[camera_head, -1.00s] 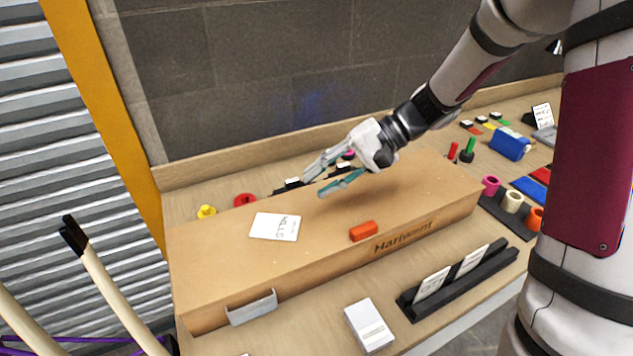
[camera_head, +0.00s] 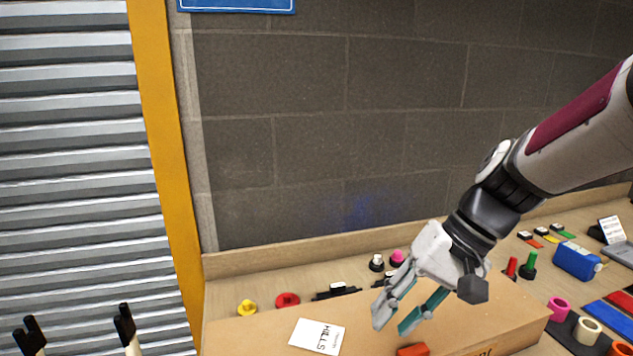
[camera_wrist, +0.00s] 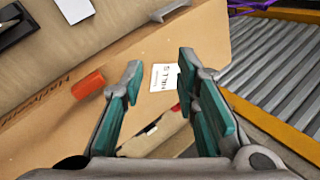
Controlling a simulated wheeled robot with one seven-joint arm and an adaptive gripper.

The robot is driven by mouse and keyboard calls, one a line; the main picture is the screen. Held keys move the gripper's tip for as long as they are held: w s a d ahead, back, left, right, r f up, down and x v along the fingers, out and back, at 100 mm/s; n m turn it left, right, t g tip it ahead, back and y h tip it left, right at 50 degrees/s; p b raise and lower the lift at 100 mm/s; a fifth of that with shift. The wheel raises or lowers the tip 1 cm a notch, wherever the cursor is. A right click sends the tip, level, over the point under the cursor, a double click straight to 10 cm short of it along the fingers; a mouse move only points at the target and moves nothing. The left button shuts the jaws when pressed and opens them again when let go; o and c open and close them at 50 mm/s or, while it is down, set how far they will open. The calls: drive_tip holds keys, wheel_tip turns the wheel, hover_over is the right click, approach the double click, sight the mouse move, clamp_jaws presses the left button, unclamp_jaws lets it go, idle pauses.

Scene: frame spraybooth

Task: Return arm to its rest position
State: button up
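My gripper (camera_head: 401,318) is open and empty. It hangs above the long cardboard box (camera_head: 255,335) on the bench, with its fingers pointing down and left in the head view. In the wrist view the two teal-padded fingers (camera_wrist: 157,90) stand wide apart. A white card (camera_wrist: 161,76) lettered HILLS shows between them, lying on the box below. The card also shows in the head view (camera_head: 317,336). My arm reaches in from the right side of the head view.
An orange block (camera_head: 413,350) lies on the box, partly cut off. Yellow (camera_head: 247,308) and red (camera_head: 287,300) round pieces stand behind the box. A blue container (camera_head: 577,261) and coloured rings (camera_head: 559,308) are at the right. The block wall (camera_head: 300,130) rises behind the bench.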

drive_tip(key=s+d+r+t+h, duration=0.2)
drive_tip(key=s+d+h, duration=0.1)
drive_tip(key=s, duration=0.3)
drive_tip(key=s+d+r+n+t+h, duration=0.1)
drive_tip(key=s+d+r+t+h, duration=0.1)
drive_tip(key=s, duration=0.4)
drive_tip(key=shift+d+r+t+h, duration=0.4)
drive_tip(key=shift+d+r, duration=0.15)
drive_tip(key=shift+d, duration=0.65)
